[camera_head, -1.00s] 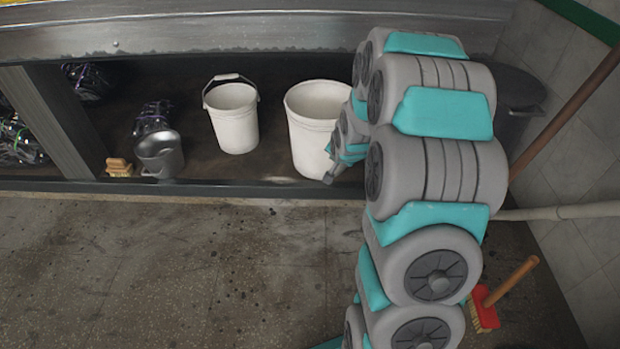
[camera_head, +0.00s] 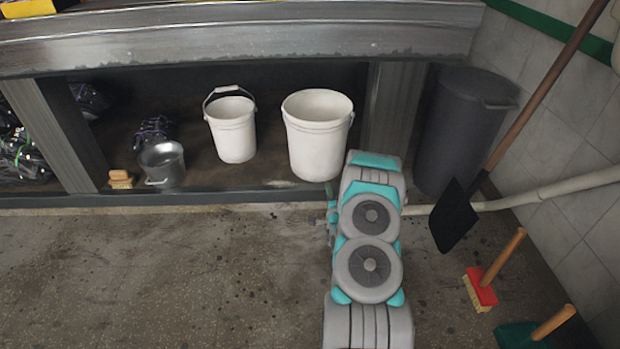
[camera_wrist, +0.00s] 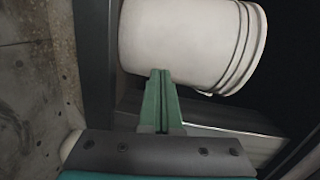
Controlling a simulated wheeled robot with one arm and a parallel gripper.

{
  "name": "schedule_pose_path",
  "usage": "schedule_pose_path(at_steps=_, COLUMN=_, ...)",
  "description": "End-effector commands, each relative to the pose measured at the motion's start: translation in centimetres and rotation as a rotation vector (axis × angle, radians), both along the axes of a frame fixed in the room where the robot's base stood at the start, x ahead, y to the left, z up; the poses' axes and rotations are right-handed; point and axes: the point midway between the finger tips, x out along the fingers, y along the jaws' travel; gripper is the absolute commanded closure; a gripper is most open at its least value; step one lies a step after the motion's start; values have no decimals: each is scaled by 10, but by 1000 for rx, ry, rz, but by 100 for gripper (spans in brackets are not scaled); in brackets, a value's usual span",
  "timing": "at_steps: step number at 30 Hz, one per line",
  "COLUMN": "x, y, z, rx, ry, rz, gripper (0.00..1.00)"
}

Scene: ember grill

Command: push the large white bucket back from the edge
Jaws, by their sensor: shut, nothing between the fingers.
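The large white bucket (camera_head: 316,140) stands upright on the low shelf under the metal counter, its base close to the shelf's front edge. It fills the upper part of the wrist view (camera_wrist: 185,35), lying sideways there. My gripper (camera_wrist: 160,73) is shut and empty, its green fingertips at the bucket's lower wall in the wrist view. I cannot tell whether they touch it. In the head view my gripper (camera_head: 331,194) is low in front of the bucket, just outside the shelf edge and partly hidden by my arm.
A smaller white bucket (camera_head: 233,132) with a raised handle stands to the left, then a metal pail (camera_head: 162,165) and a brush (camera_head: 121,180). A counter post (camera_head: 392,115) and dark bin (camera_head: 462,130) are to the right. Shelf room behind the large bucket looks clear.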

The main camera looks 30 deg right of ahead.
Motion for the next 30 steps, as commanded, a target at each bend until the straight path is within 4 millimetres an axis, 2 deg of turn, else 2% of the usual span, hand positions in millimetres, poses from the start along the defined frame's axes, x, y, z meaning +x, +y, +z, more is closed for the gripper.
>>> schedule_pose_path(at_steps=1, x=-7, y=-4, z=-9, rx=13, ry=-25, rz=-13, gripper=100)
schedule_pose_path(at_steps=5, x=-16, y=-11, z=-13, rx=29, ry=-81, rz=-33, gripper=100)
schedule_pose_path(at_steps=11, x=-12, y=-16, z=-14, rx=33, ry=-99, rz=-36, gripper=100)
schedule_pose_path(at_steps=30, x=72, y=-60, z=-13, rx=32, ry=-98, rz=-37, gripper=100)
